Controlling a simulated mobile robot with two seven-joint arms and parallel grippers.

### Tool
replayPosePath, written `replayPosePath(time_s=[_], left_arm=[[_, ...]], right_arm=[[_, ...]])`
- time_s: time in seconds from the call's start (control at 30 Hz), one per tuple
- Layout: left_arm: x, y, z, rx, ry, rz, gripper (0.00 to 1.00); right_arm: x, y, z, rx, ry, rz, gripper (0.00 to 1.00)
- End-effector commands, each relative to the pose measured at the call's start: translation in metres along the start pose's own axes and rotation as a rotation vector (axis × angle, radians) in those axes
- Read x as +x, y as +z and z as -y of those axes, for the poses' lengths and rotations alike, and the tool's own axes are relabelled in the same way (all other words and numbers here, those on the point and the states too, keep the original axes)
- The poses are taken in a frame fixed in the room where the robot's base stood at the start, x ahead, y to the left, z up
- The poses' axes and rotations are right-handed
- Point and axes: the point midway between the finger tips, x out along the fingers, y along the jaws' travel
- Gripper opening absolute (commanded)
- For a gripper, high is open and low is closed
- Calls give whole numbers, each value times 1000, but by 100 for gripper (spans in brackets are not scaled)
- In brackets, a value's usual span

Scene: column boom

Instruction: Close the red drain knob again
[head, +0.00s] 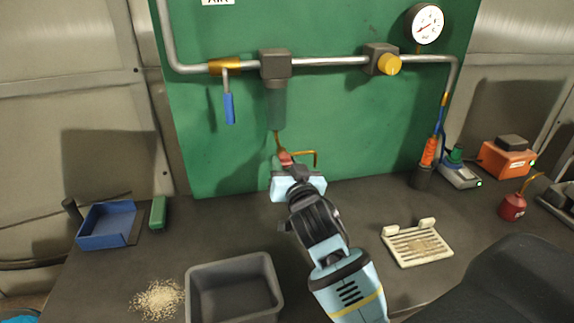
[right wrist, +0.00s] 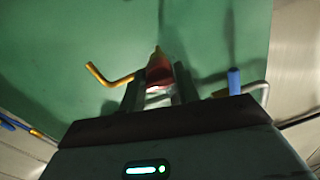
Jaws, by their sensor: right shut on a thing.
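The red drain knob (head: 285,157) sits below the grey-green filter bowl (head: 277,105) on the green panel. In the right wrist view the red knob (right wrist: 159,70) is between the two dark fingers. My right gripper (head: 289,167) is shut on the knob and hides part of it in the head view. A bent brass drain tube (head: 315,156) sticks out beside the knob; it also shows in the right wrist view (right wrist: 108,76). The knob's exact turn cannot be told. My left gripper is in neither view.
Above run a metal pipe with a blue-handled valve (head: 229,108), a yellow regulator knob (head: 389,64) and a gauge (head: 427,24). On the bench are a grey bin (head: 277,297), spilled granules (head: 157,299), a blue tray (head: 107,224), a slotted cream tray (head: 441,239) and a red oil can (head: 512,208).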

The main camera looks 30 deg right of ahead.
Motion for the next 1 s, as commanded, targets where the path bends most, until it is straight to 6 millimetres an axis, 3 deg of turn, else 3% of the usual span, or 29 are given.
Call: replayPosePath(time_s=[0.47, 1.0], left_arm=[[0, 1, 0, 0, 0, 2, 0], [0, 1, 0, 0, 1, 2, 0]], right_arm=[[0, 0, -1, -127, 3, 8, 9], [0, -1, 0, -614, 8, 32, 9]])
